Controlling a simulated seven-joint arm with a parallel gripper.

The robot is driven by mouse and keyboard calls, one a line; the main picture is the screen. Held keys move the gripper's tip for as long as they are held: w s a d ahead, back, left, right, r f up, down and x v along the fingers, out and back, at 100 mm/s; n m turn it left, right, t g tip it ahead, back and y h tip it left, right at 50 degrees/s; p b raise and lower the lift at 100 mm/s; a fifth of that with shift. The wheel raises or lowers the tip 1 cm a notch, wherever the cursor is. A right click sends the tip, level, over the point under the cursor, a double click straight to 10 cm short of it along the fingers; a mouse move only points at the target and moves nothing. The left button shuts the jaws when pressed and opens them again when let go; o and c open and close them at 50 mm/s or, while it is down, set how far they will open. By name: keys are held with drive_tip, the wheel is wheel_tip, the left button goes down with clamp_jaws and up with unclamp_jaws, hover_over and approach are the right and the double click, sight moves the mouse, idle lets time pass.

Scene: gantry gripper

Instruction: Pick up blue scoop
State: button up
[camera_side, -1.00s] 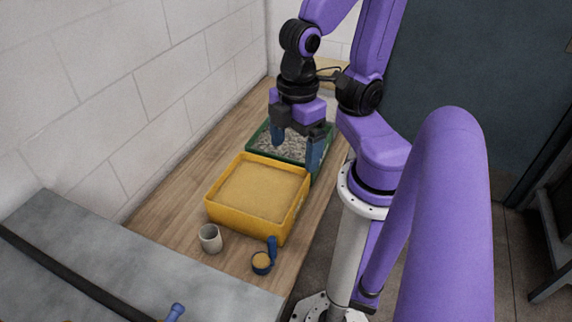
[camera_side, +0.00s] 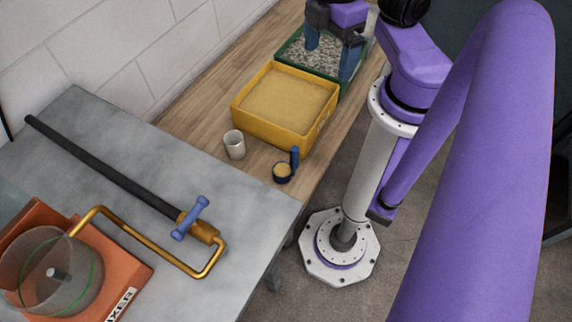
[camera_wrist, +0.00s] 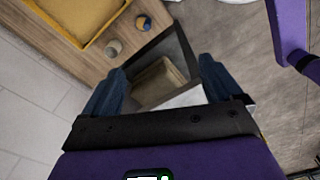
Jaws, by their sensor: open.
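The blue scoop (camera_side: 283,173) lies on the wooden table in front of the yellow bin, in the side view. Its round bowl holds sand-coloured material and its blue handle points up and back. It also shows small near the top of the wrist view (camera_wrist: 143,22). My gripper (camera_side: 330,60) is at the green bin at the back, well away from the scoop.
A yellow bin (camera_side: 262,127) of sand-coloured material stands between my gripper and the scoop. The green bin (camera_side: 338,91) holds grey gravel. A pale cup (camera_side: 234,146) stands left of the scoop. A grey counter with an orange mixer (camera_side: 110,270) and brass pipe (camera_side: 160,248) is in front.

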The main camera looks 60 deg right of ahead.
drive_tip(key=shift+c, duration=0.2)
drive_tip(key=c, duration=0.7)
drive_tip(key=shift+o, duration=0.2)
